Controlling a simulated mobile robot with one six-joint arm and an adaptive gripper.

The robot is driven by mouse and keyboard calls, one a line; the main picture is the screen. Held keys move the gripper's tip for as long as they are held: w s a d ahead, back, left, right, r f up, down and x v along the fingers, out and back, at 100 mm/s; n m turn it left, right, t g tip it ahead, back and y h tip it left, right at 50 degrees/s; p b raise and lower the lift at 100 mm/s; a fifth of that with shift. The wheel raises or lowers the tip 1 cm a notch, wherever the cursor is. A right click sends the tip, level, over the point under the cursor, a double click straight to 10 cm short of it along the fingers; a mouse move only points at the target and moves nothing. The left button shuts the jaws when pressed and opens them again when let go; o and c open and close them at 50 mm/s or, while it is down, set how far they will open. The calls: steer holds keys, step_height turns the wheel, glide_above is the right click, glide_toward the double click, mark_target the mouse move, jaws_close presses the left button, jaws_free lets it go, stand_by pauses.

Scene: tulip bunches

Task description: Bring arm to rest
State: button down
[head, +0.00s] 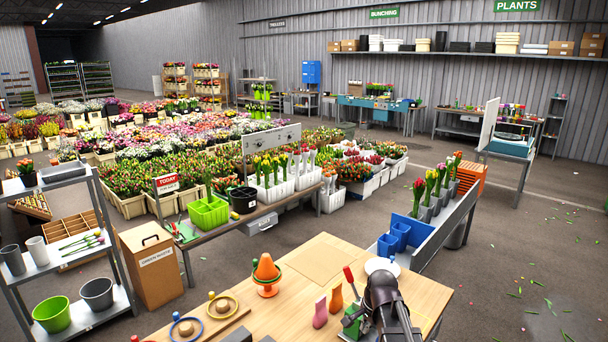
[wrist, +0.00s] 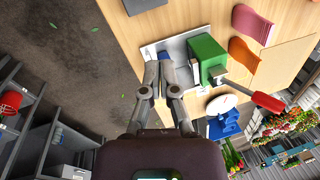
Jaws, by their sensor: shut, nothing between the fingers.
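My gripper (wrist: 157,64) shows in the wrist view with its two grey fingers together and nothing held between them. It is over the edge of the wooden table (head: 320,262), beside a green block-shaped device (wrist: 207,50) with a red-handled lever (wrist: 268,102). I cannot tell its exact height above the table. In the head view my dark arm reaches over the table's right end, and the fingertips cannot be made out. The green device (head: 352,320) is partly hidden by the arm there.
Rings on bases (head: 187,329) lie front left. A bench with blue bins (head: 400,233) stands beyond. Floor at right is mostly open.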

steer(key=s+f+n+g+h+b, duration=0.1)
steer(key=s+f+n+b, duration=0.4)
steer(key=s+n, duration=0.6)
steer(key=shift+s+a+f+g, duration=0.2)
steer(key=shift+s+f+g, duration=0.25)
steer(key=shift+s, duration=0.35)
stand_by(0.4)
